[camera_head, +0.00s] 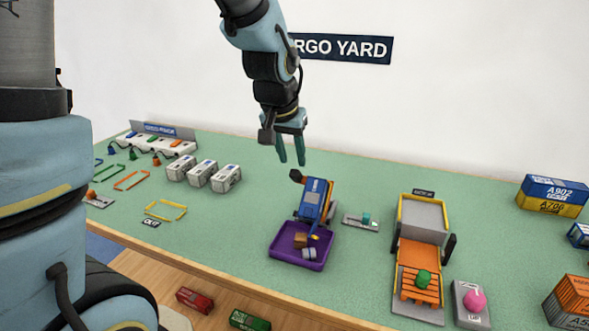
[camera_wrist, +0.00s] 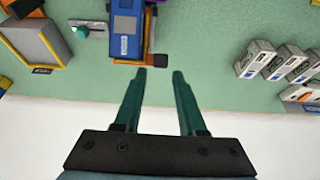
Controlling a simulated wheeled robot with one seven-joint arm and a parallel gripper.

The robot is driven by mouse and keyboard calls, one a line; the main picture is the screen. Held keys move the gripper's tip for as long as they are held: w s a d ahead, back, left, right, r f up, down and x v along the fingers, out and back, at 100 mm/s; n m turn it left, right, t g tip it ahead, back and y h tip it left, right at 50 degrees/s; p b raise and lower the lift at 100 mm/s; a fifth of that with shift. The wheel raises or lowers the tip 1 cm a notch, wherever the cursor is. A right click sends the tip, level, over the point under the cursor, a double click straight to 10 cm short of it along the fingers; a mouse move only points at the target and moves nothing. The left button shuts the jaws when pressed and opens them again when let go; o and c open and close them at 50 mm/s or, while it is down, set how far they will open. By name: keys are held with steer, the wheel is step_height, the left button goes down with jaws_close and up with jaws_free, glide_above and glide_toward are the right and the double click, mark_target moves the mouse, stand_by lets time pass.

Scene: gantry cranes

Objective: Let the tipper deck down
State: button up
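The tipper's blue deck (camera_head: 314,201) stands tilted up on an orange frame, sloping down toward a purple tray (camera_head: 285,262). It also shows in the wrist view (camera_wrist: 125,28). A black block (camera_head: 296,176) sticks out at the tipper's rear upper left; it is near my fingertips in the wrist view (camera_wrist: 159,60). A slider plate with a teal knob (camera_head: 366,217) lies to the tipper's right; the knob also shows in the wrist view (camera_wrist: 82,31). My gripper (camera_head: 291,161) is open and empty above and behind the tipper, pointing down, its fingers (camera_wrist: 160,73) apart.
A brown box (camera_head: 300,240) and a grey cylinder (camera_head: 309,254) are in the purple tray. Several white boxes (camera_head: 201,173) stand to the left. An orange and grey loader (camera_head: 422,250) stands to the right. Green table is clear behind the tipper.

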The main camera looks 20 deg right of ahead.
mark_target(295, 170)
steer(key=shift+x, duration=2.7)
steer(key=shift+c, duration=0.2)
jaws_close()
